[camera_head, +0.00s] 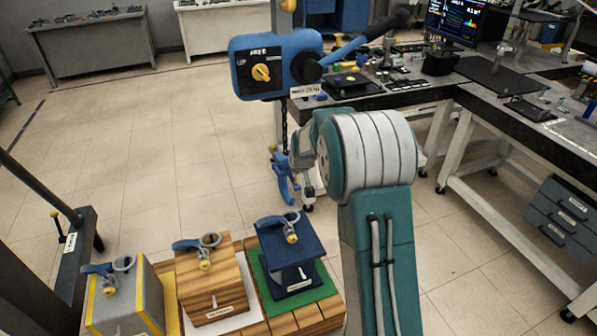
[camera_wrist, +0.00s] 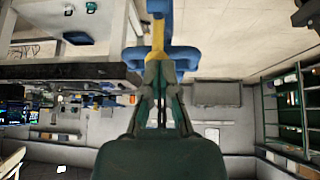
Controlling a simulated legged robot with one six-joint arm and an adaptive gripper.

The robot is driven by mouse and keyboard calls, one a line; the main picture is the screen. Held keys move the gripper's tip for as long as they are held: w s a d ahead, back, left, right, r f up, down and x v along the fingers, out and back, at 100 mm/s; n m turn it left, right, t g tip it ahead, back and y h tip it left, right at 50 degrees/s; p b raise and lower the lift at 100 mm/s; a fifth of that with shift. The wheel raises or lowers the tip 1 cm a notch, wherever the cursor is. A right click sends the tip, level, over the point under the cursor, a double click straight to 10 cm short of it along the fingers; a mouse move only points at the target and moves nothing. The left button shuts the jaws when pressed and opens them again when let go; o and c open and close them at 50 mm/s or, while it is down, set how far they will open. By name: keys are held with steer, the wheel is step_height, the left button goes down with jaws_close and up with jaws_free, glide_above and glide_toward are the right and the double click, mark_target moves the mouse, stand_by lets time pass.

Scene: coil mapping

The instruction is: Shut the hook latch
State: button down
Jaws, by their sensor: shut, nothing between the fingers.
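A blue hook (camera_head: 283,178) hangs on a dark chain below a blue hoist (camera_head: 275,65). My gripper (camera_head: 302,158) is beside the hook on its right, partly hidden by my own arm. In the wrist view, which is upside down, my shut gripper (camera_wrist: 161,68) points at the blue hook (camera_wrist: 137,58). A yellow piece (camera_wrist: 157,42), seemingly the latch, shows in the middle of the hook just beyond the fingertips. The fingertips overlap the hook in the picture; I cannot tell whether they touch it. I cannot tell whether the latch is open or shut.
Grey, wooden and dark blue blocks with blue-handled ring fittings stand at the lower left; the dark blue block (camera_head: 290,262) is nearest my arm. A workbench (camera_head: 470,100) with equipment stands at the right. The tiled floor (camera_head: 150,140) left of the hook is clear.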

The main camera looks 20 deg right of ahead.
steer(key=shift+s+f, duration=0.4)
steer(key=shift+f, duration=0.25)
steer(key=shift+s+f, duration=0.4)
steer(key=shift+f, duration=0.2)
steer(key=shift+r, duration=0.8)
